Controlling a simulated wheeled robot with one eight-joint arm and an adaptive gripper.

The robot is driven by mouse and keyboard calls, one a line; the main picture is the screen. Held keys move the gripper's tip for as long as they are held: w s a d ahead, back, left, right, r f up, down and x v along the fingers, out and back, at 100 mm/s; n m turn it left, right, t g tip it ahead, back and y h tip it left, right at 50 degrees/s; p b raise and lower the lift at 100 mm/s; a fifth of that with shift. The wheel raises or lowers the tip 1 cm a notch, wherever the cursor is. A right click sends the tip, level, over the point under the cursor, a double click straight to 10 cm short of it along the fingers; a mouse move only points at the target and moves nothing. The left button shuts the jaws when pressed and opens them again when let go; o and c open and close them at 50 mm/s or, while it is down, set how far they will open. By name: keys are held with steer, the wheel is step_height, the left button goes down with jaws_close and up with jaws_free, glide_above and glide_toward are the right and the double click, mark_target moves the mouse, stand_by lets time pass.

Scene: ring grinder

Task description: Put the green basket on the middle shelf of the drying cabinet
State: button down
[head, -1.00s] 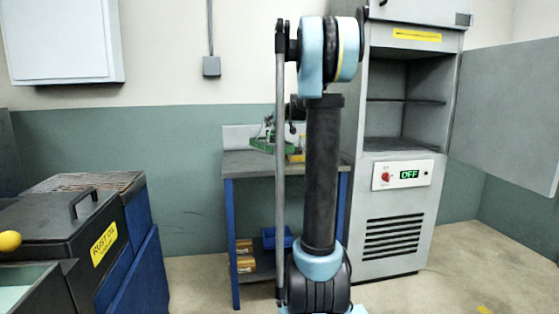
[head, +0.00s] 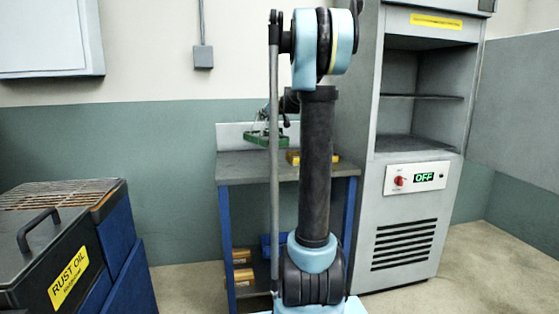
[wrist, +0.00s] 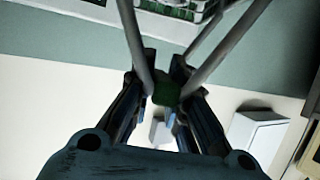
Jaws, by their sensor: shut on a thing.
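The green basket (head: 262,139) hangs by its thin grey handle rods, in front of the wall behind the workbench in the head view. In the wrist view my gripper (wrist: 167,92) is shut on a green grip where the rods meet, and part of the basket (wrist: 185,8) shows at the top edge. My arm hides most of the gripper in the head view. The drying cabinet (head: 368,190) stands to the right of the arm. Its door (head: 520,105) is swung open to the right. A thin shelf (head: 423,97) crosses its open compartment, with a floor below it; both look empty.
A workbench (head: 232,168) with blue legs stands behind my arm. A yellow object (head: 293,157) lies on it, and boxes (head: 242,277) sit below. A rust oil tank (head: 30,275) with a handle is at lower left. Floor (head: 465,262) is clear before the cabinet door.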

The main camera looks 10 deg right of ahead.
step_height(320, 180, down, 4)
steer(key=shift+w+f, duration=0.15)
steer(key=shift+f, duration=0.1)
steer(key=shift+d+f, duration=0.1)
steer(key=shift+f, duration=2.65)
steer(key=c, duration=1.6)
jaws_free()
step_height(320, 180, up, 4)
glide_above(284, 142)
steer(key=a, duration=0.3)
steer(key=shift+w+d+r, duration=0.1)
steer(key=shift+w+d, duration=0.1)
steer(key=shift+w, duration=0.05)
